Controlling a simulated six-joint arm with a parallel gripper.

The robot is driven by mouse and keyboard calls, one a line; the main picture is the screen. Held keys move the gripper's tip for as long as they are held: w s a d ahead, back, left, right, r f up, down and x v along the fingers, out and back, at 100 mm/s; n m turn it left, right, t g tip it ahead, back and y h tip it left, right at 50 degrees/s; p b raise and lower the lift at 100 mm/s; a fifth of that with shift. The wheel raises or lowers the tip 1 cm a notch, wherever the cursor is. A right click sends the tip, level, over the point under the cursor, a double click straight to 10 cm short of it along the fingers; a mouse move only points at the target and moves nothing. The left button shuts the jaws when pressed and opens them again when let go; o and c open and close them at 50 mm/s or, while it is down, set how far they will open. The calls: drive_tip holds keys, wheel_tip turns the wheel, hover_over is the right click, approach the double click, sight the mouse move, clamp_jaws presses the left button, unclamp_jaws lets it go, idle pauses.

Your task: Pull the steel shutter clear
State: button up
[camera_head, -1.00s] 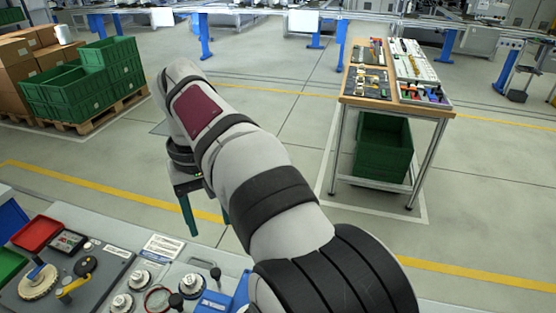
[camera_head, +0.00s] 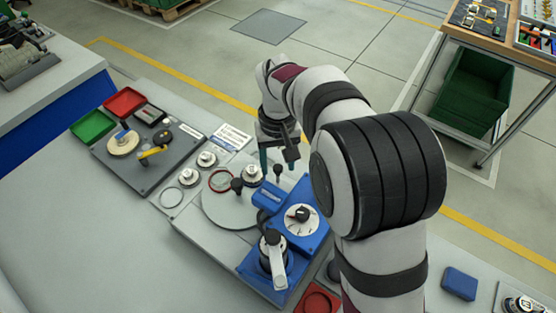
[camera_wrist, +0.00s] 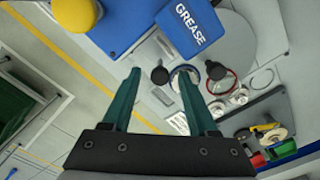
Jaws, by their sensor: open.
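A round grey steel plate (camera_head: 228,208) lies flat on the bench fixture, partly under a blue block; it looks like the shutter, though I cannot be sure. It also shows in the wrist view (camera_wrist: 238,45). Two black ball knobs stand at its edge, one on the left (camera_head: 237,185) and one on the right (camera_head: 277,170). My gripper (camera_head: 278,163) is open and empty, pointing down by the right knob. In the wrist view that knob (camera_wrist: 160,75) appears between the fingertips (camera_wrist: 160,73), apart from both fingers; its depth is unclear.
A blue box marked GREASE (camera_wrist: 188,28) sits beside the plate. A blue housing with a white dial (camera_head: 302,219) stands close on the right. Several silver round fittings (camera_head: 207,159) lie behind. Red (camera_head: 124,102) and green (camera_head: 92,126) trays are at the left.

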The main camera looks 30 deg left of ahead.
clamp_jaws()
idle(1.3)
